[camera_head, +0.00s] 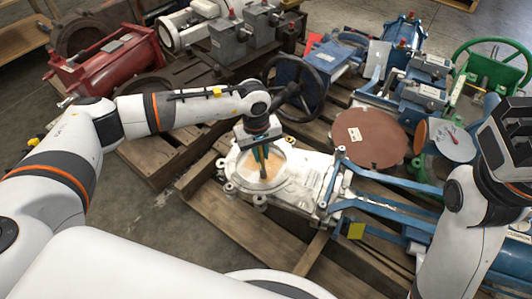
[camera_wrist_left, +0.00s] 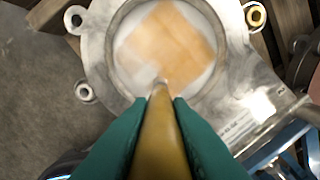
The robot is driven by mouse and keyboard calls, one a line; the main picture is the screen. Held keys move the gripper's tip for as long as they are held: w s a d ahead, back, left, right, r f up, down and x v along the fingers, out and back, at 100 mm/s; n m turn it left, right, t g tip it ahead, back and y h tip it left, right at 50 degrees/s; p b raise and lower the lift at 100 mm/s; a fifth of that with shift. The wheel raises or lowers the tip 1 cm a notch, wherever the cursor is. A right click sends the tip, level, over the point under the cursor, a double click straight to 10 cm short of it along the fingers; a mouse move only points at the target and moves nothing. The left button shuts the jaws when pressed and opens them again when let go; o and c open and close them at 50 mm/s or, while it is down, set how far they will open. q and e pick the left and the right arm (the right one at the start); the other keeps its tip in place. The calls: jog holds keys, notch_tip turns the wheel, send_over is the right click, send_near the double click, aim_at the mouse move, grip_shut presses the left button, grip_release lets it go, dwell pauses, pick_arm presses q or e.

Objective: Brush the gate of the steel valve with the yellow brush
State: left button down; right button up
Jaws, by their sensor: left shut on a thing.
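The steel valve (camera_head: 312,193) lies flat on a wooden pallet, its round opening facing up. Inside the ring is the pale round gate (camera_wrist_left: 205,82) with a squarish tan patch on it. My left gripper (camera_head: 262,158) is above the gate, its green fingers shut on the yellow brush (camera_wrist_left: 160,140). The brush points down, and its far end is over the lower edge of the tan patch in the left wrist view. I cannot tell whether it touches the gate.
Blue arms of the valve's frame (camera_head: 385,207) extend right. A brown disc (camera_head: 368,137) and a dark handwheel (camera_head: 296,88) stand behind the valve. A red actuator (camera_head: 105,68), a green handwheel (camera_head: 490,65) and grey blocks (camera_head: 232,40) crowd the back. Bare concrete floor (camera_head: 150,230) lies left.

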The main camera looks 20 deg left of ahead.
pick_arm(q)
jog(key=shift+s+a, duration=0.1)
jog(key=shift+a, duration=0.55)
dwell(1.4)
